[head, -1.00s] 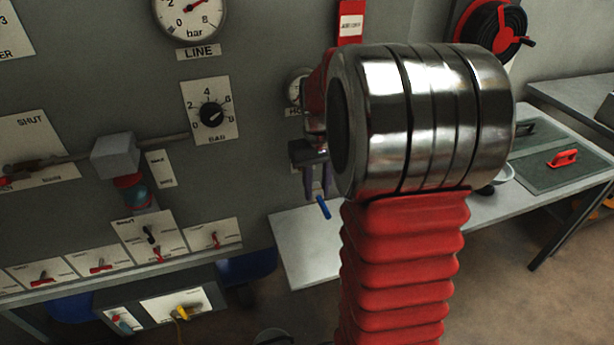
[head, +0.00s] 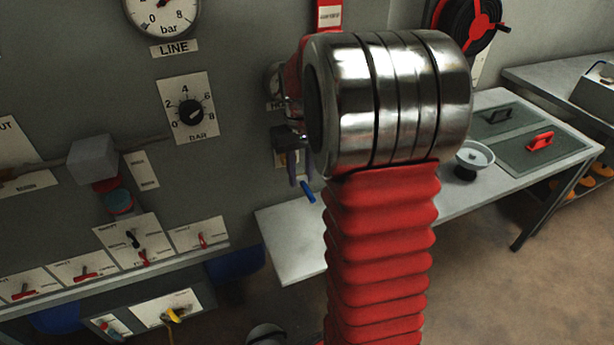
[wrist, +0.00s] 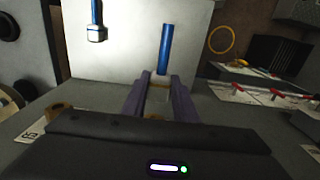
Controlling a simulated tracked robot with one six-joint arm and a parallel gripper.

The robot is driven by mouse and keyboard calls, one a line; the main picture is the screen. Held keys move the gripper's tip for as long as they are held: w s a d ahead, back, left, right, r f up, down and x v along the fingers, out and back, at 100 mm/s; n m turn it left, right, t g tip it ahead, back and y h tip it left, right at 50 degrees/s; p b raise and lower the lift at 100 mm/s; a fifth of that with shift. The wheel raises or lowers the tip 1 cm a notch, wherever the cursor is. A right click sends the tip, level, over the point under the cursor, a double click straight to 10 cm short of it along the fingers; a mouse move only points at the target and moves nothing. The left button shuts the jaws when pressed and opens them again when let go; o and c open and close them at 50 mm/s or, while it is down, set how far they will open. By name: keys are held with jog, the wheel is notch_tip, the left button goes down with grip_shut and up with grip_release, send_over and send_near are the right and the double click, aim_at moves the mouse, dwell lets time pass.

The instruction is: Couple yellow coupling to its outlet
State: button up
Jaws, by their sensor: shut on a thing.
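My gripper (wrist: 161,88) has two purple fingers with a pale part between them. It is shut on a blue rod-like piece (wrist: 165,48) that sticks out past the fingertips. The grip point itself is hard to make out. In the head view my gripper (head: 298,172) is partly behind my metal arm joint, in front of the grey panel, with the blue piece (head: 308,191) below its fingers. A small yellow fitting (head: 175,315) sits on a white plate at the lower left, apart from my gripper. I cannot tell which fitting is the outlet.
The grey panel carries gauges, a dial (head: 190,112) and several red levers (head: 85,272). A pale table (head: 285,235) stands behind, with a bowl (head: 474,157) and a red handle (head: 540,141). A yellow ring (wrist: 222,40) shows in the wrist view.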

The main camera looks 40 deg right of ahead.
jog(key=shift+w+d, duration=0.25)
jog(key=shift+w, duration=0.55)
jog(key=shift+w+d, duration=0.2)
jog(key=shift+w, duration=0.55)
jog(key=shift+r, duration=0.1)
dwell(0.9)
jog(key=shift+w, duration=0.5)
dwell(0.4)
jog(key=shift+w+d+r, duration=0.1)
jog(key=shift+w+r, duration=0.1)
jog(key=shift+w, duration=0.1)
dwell(0.3)
